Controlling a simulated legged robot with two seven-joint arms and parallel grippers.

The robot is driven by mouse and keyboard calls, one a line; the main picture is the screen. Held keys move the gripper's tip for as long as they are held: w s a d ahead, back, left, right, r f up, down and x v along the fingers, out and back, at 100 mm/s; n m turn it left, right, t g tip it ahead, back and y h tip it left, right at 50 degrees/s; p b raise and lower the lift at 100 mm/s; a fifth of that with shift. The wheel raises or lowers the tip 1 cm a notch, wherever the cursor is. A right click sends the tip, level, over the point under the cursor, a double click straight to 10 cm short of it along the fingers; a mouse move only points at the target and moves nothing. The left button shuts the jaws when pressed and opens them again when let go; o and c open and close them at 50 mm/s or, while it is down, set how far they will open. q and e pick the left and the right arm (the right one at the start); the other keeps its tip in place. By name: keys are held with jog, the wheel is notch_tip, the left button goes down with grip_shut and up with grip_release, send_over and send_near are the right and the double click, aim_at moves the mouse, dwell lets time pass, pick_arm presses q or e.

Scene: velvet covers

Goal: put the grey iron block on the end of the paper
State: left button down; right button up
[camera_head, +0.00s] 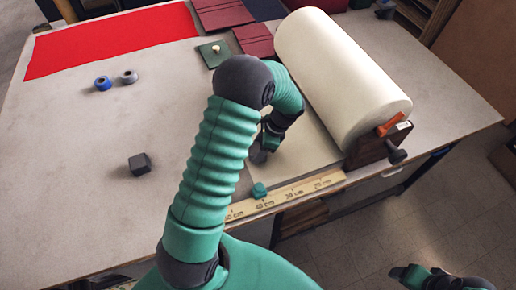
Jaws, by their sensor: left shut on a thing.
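The grey iron block (140,165) is a small dark cube on the left part of the table, apart from both grippers. The cream paper (305,146) comes off a large roll (340,75) and lies flat over the table to the left of it. My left gripper (261,154) is low at the paper's left edge, shut on the paper; its fingertips are small and partly hidden by my own arm. My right gripper (408,274) is at the bottom right, off the table's front edge; its jaws are not clear.
A ruler (285,194) with a small green piece (259,190) runs along the front edge. The table around the block is clear.

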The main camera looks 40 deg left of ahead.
pick_arm(q)
jog(key=c, duration=0.5)
grip_release()
jog(key=v, duration=1.2)
jog(key=shift+d+r+b, duration=0.1)
jog(key=shift+b, duration=0.3)
